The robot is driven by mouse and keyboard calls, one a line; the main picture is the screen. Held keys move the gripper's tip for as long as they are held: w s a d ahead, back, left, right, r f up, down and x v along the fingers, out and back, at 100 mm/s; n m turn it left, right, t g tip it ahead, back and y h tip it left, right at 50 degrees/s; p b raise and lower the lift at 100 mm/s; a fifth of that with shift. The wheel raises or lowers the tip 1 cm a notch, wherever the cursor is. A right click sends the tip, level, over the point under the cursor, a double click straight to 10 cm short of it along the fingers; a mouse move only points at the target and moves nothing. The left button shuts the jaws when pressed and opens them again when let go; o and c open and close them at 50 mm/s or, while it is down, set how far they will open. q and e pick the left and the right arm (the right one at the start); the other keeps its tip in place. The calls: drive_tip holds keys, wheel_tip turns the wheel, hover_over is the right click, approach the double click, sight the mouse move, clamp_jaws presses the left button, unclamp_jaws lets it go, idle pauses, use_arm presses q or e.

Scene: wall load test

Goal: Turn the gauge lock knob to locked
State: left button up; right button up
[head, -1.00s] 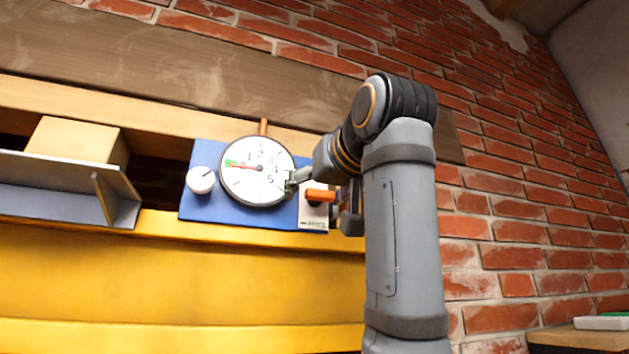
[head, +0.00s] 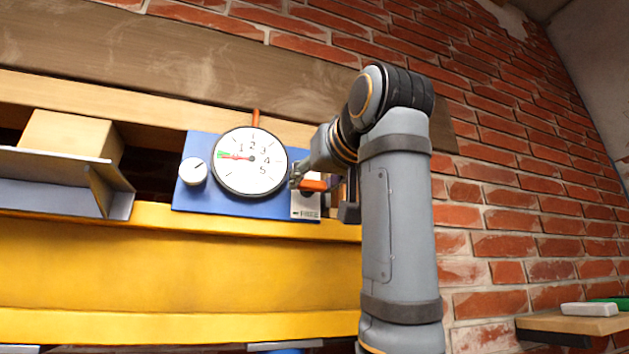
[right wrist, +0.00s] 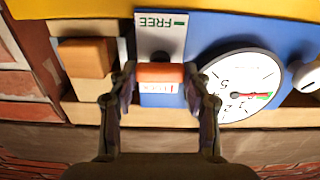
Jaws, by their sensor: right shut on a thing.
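The gauge (head: 250,161) is a white round dial with a black rim on a blue panel (head: 233,208). Its red needle points left, to the green band. The orange lock knob (head: 313,185) is right of the dial, partly hidden by my right gripper (head: 299,180). In the right wrist view, upside down, my right gripper (right wrist: 158,78) is shut on the orange knob (right wrist: 160,72), one finger on each side. A FREE label (right wrist: 161,35) is above it there, and a small red-lettered label (right wrist: 158,88) is below. My left gripper is not in view.
A white round knob (head: 193,171) is left of the dial. A grey metal bracket (head: 60,190) and wooden block (head: 70,135) stand farther left. A yellow beam (head: 170,260) runs below the panel. Another orange-brown block (right wrist: 87,58) is beside the gripper.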

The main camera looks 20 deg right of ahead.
drive_tip(key=shift+n, duration=0.4)
drive_tip(key=shift+f+n+b, duration=0.1)
drive_tip(key=shift+n+b, duration=0.35)
drive_tip(key=shift+n, duration=0.25)
drive_tip(key=n+b, duration=0.1)
drive_tip(key=n, duration=0.4)
drive_tip(key=shift+a+b, duration=0.15)
drive_tip(key=shift+b, duration=0.15)
drive_tip(key=n+b, duration=0.1)
drive_tip(key=n, duration=0.4)
drive_tip(key=shift+f+n, duration=0.1)
drive_tip(key=shift+n, duration=0.3)
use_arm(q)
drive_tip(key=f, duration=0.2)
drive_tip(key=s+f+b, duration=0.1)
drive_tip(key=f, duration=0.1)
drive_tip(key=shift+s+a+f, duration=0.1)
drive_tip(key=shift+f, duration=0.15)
use_arm(e)
drive_tip(key=n, duration=0.4)
drive_tip(key=shift+n, duration=0.3)
drive_tip(key=shift+f, duration=0.1)
drive_tip(key=o, duration=1.2)
drive_tip(key=shift+a, duration=0.1)
drive_tip(key=shift+c, duration=0.2)
drive_tip(key=shift+s, duration=0.1)
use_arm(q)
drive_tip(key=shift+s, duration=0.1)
